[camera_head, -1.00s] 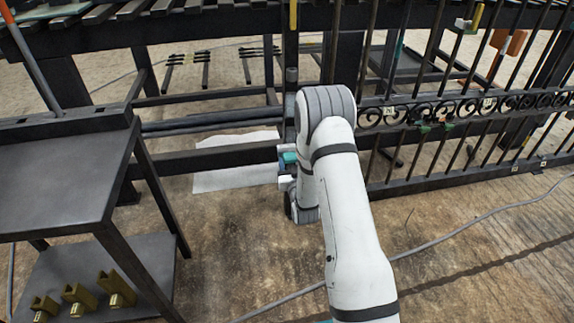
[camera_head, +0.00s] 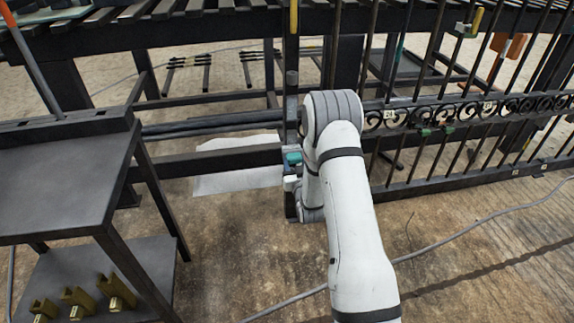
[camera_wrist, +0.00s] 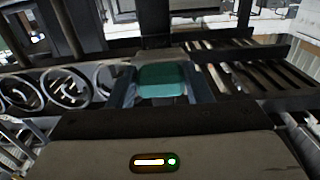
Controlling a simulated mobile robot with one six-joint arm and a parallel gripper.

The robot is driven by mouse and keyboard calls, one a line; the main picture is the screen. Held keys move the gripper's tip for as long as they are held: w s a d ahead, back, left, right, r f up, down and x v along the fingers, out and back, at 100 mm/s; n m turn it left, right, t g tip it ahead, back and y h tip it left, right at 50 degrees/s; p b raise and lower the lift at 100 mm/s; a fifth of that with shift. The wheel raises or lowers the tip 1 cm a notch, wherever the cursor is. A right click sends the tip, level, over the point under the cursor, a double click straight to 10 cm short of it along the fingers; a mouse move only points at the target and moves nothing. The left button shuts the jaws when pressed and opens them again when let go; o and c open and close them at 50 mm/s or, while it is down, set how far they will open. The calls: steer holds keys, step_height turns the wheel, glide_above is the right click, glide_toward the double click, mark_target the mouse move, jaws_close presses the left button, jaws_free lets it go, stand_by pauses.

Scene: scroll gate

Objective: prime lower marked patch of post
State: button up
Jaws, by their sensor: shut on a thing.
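The dark upright post (camera_head: 291,105) of the gate frame stands just left of my arm in the head view. A greyer stretch shows on it, but I cannot make out the marked patch's edges. My gripper (camera_wrist: 162,88) is shut on a teal block-like tool (camera_wrist: 162,78), which sits between the two fingers in the wrist view. In the head view the teal tool (camera_head: 293,158) is low in front of the post. Whether it touches the post cannot be told. My arm hides part of the post's right side and most of the gripper.
A dark side table (camera_head: 60,185) with yellow-brown brackets (camera_head: 78,297) on its lower shelf stands at left. The scroll gate (camera_head: 450,112) with bars and clamps is at right. A grey cable (camera_head: 470,236) crosses the floor.

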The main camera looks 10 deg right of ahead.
mark_target(290, 159)
steer(key=shift+d+r, duration=0.35)
steer(key=shift+d, duration=0.25)
steer(key=shift+d+r, duration=0.3)
steer(key=shift+d, duration=0.25)
steer(key=shift+w+a, duration=0.15)
steer(key=shift+a, duration=1.8)
steer(key=shift+r, duration=0.7)
steer(key=d, duration=0.4)
steer(key=shift+s+f, duration=0.1)
steer(key=shift+s, duration=0.1)
steer(key=shift+s, duration=3)
